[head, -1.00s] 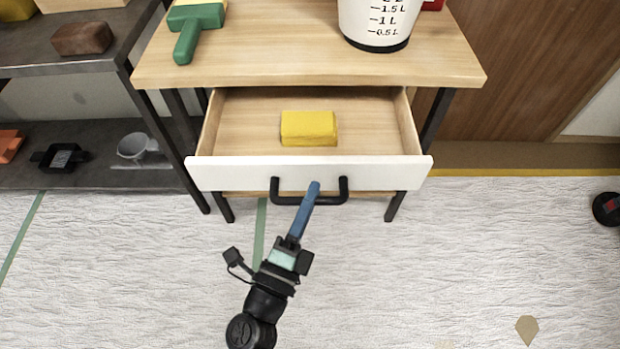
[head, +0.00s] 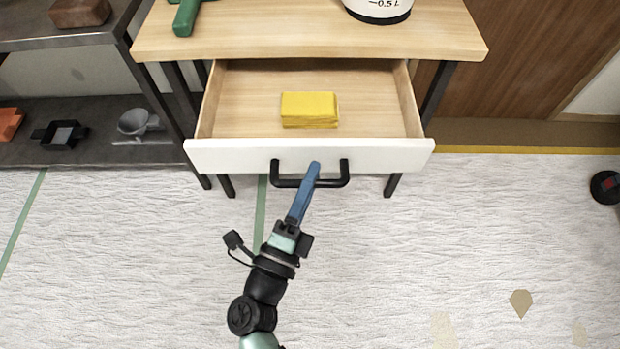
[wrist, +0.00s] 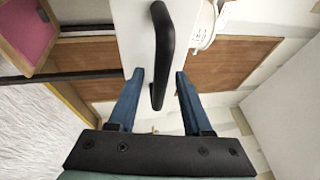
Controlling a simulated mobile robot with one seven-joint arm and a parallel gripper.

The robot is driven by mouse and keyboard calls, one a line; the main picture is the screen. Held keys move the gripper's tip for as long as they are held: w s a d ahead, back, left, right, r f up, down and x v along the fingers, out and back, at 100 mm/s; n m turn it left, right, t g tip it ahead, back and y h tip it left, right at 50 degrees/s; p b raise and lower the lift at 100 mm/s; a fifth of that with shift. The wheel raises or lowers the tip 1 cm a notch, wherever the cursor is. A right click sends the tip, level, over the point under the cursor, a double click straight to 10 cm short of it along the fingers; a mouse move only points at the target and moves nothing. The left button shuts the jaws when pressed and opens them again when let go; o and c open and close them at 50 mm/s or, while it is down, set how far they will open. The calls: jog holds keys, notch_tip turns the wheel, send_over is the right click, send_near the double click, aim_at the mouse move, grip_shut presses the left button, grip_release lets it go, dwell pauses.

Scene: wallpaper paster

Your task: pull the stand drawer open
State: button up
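The stand drawer (head: 222,157) has a white front and a pale wood inside, and it stands well out from under the stand's top (head: 310,40). A yellow block (head: 310,110) lies in it. Its black bar handle (head: 344,178) is on the front; it also shows in the wrist view (wrist: 163,35). My gripper (head: 314,168) has blue fingers that reach the handle. In the wrist view, my gripper (wrist: 159,74) has its fingers apart, one on each side of the bar, with narrow gaps beside it. Whether either finger touches the bar is unclear.
A dark shelf (head: 90,155) stands at the left with a grey cup (head: 133,121) and a brown block (head: 80,12). A white measuring bucket (head: 380,10) and a green tool (head: 185,18) are on the stand. The floor in front is mostly clear.

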jog(key=v, duration=1.3)
jog(key=shift+p, duration=0.4)
